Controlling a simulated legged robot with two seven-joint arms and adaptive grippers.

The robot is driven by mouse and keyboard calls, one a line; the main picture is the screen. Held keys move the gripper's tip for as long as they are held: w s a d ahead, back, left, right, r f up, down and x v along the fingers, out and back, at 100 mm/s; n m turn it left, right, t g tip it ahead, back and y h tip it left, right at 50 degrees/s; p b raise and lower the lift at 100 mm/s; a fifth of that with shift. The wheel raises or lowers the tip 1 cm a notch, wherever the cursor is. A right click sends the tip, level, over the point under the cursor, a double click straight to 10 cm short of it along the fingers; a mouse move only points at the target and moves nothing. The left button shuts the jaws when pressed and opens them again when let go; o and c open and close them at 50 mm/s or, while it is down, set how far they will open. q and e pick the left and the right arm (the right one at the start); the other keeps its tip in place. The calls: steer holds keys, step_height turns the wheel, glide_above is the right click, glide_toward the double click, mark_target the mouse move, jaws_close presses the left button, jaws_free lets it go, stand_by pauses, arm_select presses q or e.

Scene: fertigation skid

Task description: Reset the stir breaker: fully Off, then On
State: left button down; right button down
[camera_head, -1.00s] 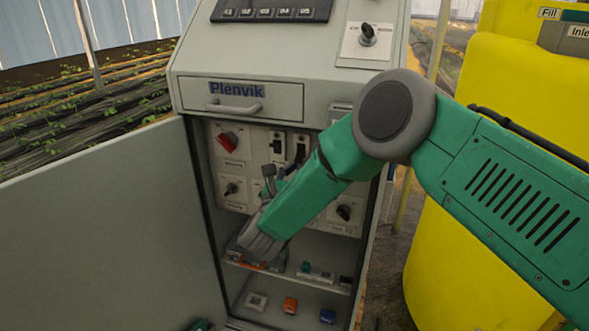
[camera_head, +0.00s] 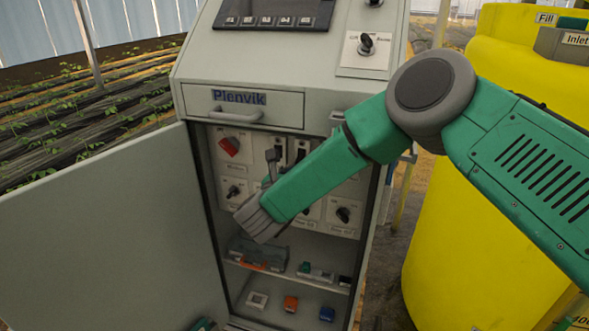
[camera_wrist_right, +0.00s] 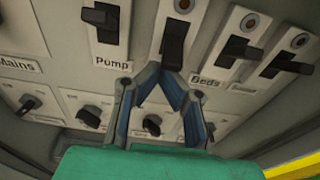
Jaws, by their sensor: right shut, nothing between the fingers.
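The open grey cabinet shows a panel of black breaker levers. In the right wrist view, the Pump breaker (camera_wrist_right: 97,16) is at upper left and the Beds breaker (camera_wrist_right: 236,47) is right of centre. Between them is a breaker with a long black lever (camera_wrist_right: 173,45); its label is hidden behind my fingers, so I cannot read whether it says stir. My right gripper (camera_wrist_right: 164,72) is shut and empty, its tips just below that lever; I cannot tell whether they touch. In the head view my right gripper (camera_head: 271,160) points up in front of the panel. My left gripper is out of view.
Rotary knobs (camera_wrist_right: 152,124) line the panel below the breakers. A red switch (camera_head: 229,146) is at the panel's upper left. The open door (camera_head: 110,220) stands on the left, a yellow tank (camera_head: 490,200) on the right. Small parts lie on the shelves below.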

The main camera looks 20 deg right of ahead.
steer(key=r+g+y+p, duration=0.2)
steer(key=g, duration=0.1)
steer(key=shift+s+a+r+g+p, duration=0.1)
steer(key=shift+s+r+g+p, duration=0.05)
steer(key=shift+s+g+p, duration=0.15)
steer(key=shift+r, duration=0.25)
